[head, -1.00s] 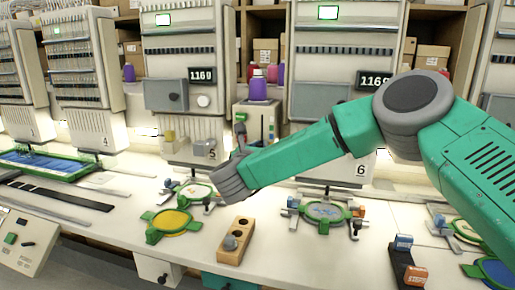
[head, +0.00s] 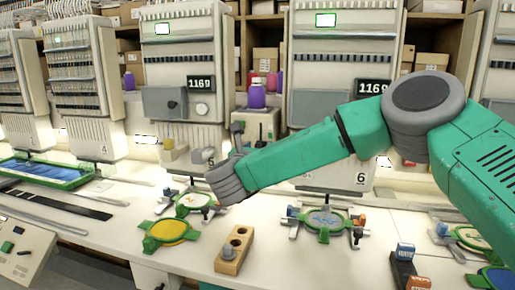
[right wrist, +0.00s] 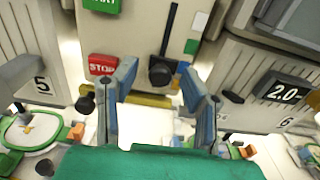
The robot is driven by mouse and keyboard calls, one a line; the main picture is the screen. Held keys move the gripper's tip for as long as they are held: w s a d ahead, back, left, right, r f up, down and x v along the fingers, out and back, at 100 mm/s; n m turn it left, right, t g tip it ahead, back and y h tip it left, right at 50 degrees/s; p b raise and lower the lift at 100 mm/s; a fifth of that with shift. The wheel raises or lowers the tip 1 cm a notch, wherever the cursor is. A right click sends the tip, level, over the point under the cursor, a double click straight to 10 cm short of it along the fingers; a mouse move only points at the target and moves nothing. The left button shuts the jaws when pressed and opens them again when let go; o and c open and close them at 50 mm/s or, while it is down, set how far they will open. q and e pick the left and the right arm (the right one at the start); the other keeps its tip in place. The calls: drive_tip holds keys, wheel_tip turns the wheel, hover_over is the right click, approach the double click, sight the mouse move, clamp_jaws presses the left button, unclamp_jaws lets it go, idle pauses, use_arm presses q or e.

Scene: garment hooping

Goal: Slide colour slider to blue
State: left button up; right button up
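A cream control box (head: 266,124) stands between machines 5 and 6. In the right wrist view this box (right wrist: 214,14) has a dark vertical slot with a black slider knob (right wrist: 160,72) at its lower end. My right gripper (head: 238,138) reaches toward the box front. In the right wrist view my right gripper (right wrist: 158,92) is open, its blue-grey fingers on either side of the knob. Contact with the knob cannot be told. My left gripper is not in view.
A green START button (right wrist: 102,5) and red STOP button (right wrist: 102,65) are left of the slot. A purple bottle (head: 256,96) stands on the box. Hoops, including one with yellow inside (head: 168,230), and a wooden block (head: 235,250) lie on the table below my arm.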

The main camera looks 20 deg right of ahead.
drive_tip(key=v, duration=1.1)
drive_tip(key=shift+w+a, duration=0.2)
drive_tip(key=shift+d+f, duration=0.1)
drive_tip(key=shift+f, duration=0.05)
